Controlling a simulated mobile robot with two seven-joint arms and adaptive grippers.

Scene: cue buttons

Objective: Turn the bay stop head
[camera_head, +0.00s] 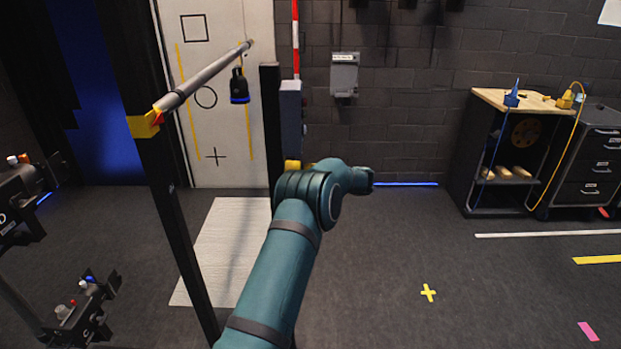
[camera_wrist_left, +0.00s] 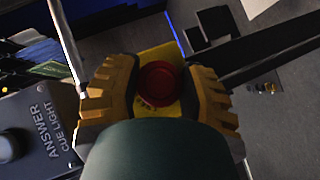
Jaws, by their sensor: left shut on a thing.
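The bay stop head is a round red button (camera_wrist_left: 160,83) on a yellow plate (camera_wrist_left: 158,54) in the left wrist view. My left gripper (camera_wrist_left: 162,90) has its two yellow ribbed fingers on either side of the red head, shut on it. The teal wrist covers the lower part of that view. In the head view my teal left arm rises from the bottom centre, and its wrist hides the gripper and the red head. My right gripper is in neither view.
A grey box marked ANSWER CUE LIGHT (camera_wrist_left: 35,130) stands close by the left finger. In the head view a black post (camera_head: 168,200) carries a grey bar (camera_head: 205,75) with a hanging black lamp (camera_head: 239,86).

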